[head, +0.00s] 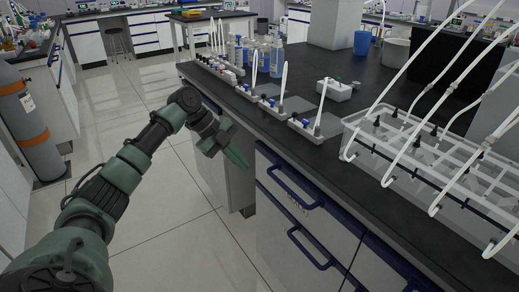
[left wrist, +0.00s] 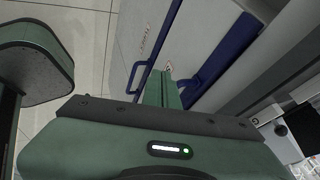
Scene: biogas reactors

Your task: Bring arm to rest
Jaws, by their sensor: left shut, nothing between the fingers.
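My left arm reaches in from the left in the head view, over the floor. Its green left gripper (head: 238,158) hangs in front of the black bench's front edge, beside the cabinet fronts. In the left wrist view the two green fingers (left wrist: 162,90) lie together, pointing toward the blue-edged drawers. The gripper is shut and holds nothing. My right gripper is in neither view.
The black bench (head: 262,103) carries a clear rack (head: 440,165) with white tubes, small grey holders (head: 317,125) and bottles (head: 277,55). Blue handles (head: 291,188) stick out from the drawers. An orange-banded grey cylinder (head: 25,125) stands far left. The tiled floor (head: 165,225) is clear.

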